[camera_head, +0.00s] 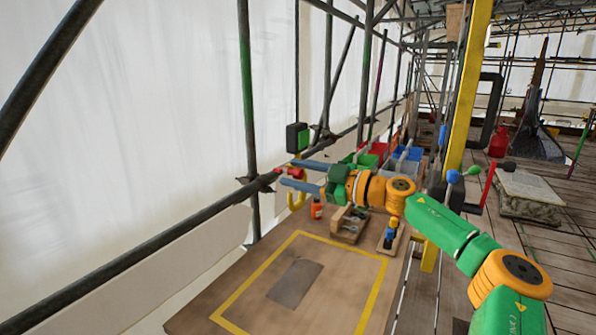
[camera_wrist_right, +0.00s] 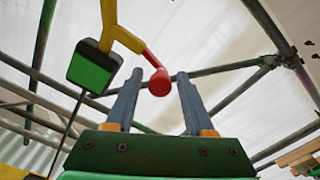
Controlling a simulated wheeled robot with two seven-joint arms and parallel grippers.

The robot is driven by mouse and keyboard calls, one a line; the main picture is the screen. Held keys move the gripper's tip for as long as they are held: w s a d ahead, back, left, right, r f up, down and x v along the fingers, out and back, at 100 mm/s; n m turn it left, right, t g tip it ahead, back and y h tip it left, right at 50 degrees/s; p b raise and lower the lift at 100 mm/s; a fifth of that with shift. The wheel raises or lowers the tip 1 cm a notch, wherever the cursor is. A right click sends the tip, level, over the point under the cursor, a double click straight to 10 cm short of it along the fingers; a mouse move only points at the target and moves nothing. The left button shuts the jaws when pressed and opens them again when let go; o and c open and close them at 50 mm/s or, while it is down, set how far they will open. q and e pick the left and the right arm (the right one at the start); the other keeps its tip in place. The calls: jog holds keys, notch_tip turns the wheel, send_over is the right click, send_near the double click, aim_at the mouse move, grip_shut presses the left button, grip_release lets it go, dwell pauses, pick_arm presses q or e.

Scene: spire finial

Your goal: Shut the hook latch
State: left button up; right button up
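The hook latch shows in the head view as a red handle (camera_head: 290,172) with a yellow hook (camera_head: 296,201) below it, by the scaffold rail. In the wrist view its yellow arm (camera_wrist_right: 124,38) comes down from the top and ends in a red handle with a round knob (camera_wrist_right: 158,83). My right gripper (camera_head: 287,173) is open, with its two blue-grey fingers spread. In the wrist view the red knob lies between the fingers (camera_wrist_right: 160,75), with gaps on both sides. I cannot tell whether the latch is engaged. My left gripper is not in view.
A green and black box (camera_head: 298,137) sits just above the handle, left of the fingers in the wrist view (camera_wrist_right: 94,66). Scaffold poles (camera_head: 248,90) stand close by. Below is a wooden table (camera_head: 350,260) with a small orange bottle (camera_head: 316,209), wooden holders (camera_head: 349,224) and coloured bins (camera_head: 368,158).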

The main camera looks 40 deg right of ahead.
grip_shut()
jog(key=n+b, duration=0.1)
jog(key=f+n, duration=0.1)
jog(key=n, duration=0.1)
jog(key=shift+a+f+b, duration=0.1)
jog(key=shift+f+b, duration=0.05)
jog(key=shift+b, duration=0.25)
jog(key=shift+w+d+f+n, duration=0.2)
jog(key=shift+d+f+n, duration=0.45)
jog(key=shift+n, duration=2.3)
jog(key=shift+w+d+f+n, duration=0.15)
jog(key=shift+d+f+n, duration=0.5)
jog(key=shift+n, duration=2.25)
jog(key=shift+w+d+f+n, duration=0.2)
jog(key=shift+d+f+n, duration=0.4)
jog(key=shift+n, duration=2.35)
jog(key=shift+f, duration=0.1)
